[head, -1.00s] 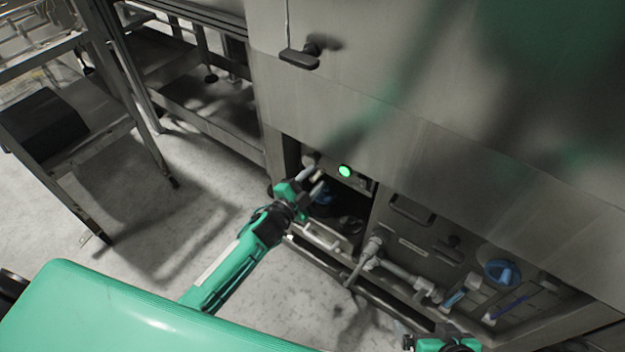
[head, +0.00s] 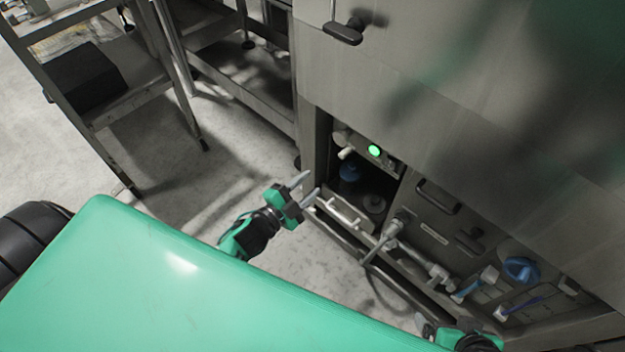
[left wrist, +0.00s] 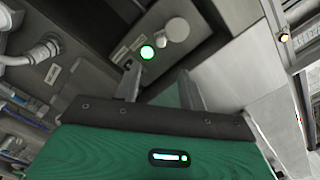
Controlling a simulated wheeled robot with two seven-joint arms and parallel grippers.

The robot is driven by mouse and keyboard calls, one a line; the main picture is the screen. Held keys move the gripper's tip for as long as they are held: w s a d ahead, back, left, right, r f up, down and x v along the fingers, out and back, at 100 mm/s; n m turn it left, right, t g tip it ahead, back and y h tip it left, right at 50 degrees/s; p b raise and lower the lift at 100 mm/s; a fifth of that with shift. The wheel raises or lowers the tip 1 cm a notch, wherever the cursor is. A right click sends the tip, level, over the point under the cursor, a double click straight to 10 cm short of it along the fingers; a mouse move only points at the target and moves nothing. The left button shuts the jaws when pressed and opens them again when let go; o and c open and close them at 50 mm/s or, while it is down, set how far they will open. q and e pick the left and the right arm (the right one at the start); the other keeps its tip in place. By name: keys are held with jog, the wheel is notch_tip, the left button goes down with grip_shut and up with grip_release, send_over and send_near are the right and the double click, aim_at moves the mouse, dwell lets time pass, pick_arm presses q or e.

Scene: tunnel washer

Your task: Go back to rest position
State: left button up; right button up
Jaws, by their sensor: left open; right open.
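My left gripper (head: 305,186) is open and empty in the head view. It hangs over the floor just left of the washer's lower recess, apart from the panel. In the left wrist view its two fingers (left wrist: 158,86) are spread with nothing between them. My right gripper (head: 440,330) is only partly in view at the bottom edge of the head view, near the blue-handled valves. The tunnel washer (head: 430,120) is a large grey metal cabinet. A lit green button (head: 374,151) is on its lower panel and also shows in the left wrist view (left wrist: 147,52).
A metal stand (head: 130,90) with a black box (head: 82,78) is at the upper left. Grey floor (head: 200,190) between is clear.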

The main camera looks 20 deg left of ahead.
dwell(0.6)
